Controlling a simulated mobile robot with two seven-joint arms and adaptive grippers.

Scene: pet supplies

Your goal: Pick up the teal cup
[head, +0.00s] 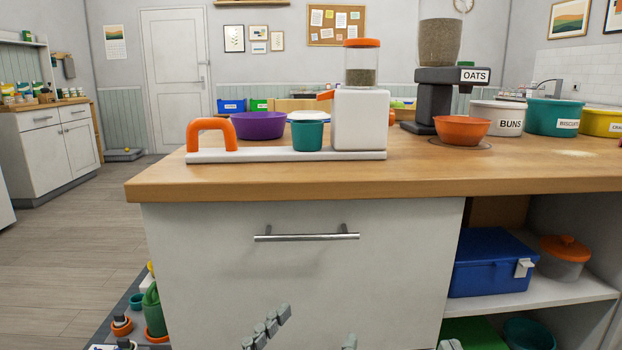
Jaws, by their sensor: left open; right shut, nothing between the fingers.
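The teal cup (307,135) stands upright on the white base (220,157) of a dispenser on the wooden counter, just left of the white dispenser body (360,120). My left gripper (265,328) is at the bottom edge of the head view, in front of the white drawer and well below the counter top. It is open, empty and apart from the cup. My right gripper (349,342) barely shows to its right, shut and empty, mostly cut off by the frame.
An orange handle (211,134) stands on the base left of the cup. A purple bowl (258,125) is behind it. An orange bowl (461,131) and labelled tubs stand to the right. The counter edge (300,188) and drawer handle (306,236) stick out above my grippers.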

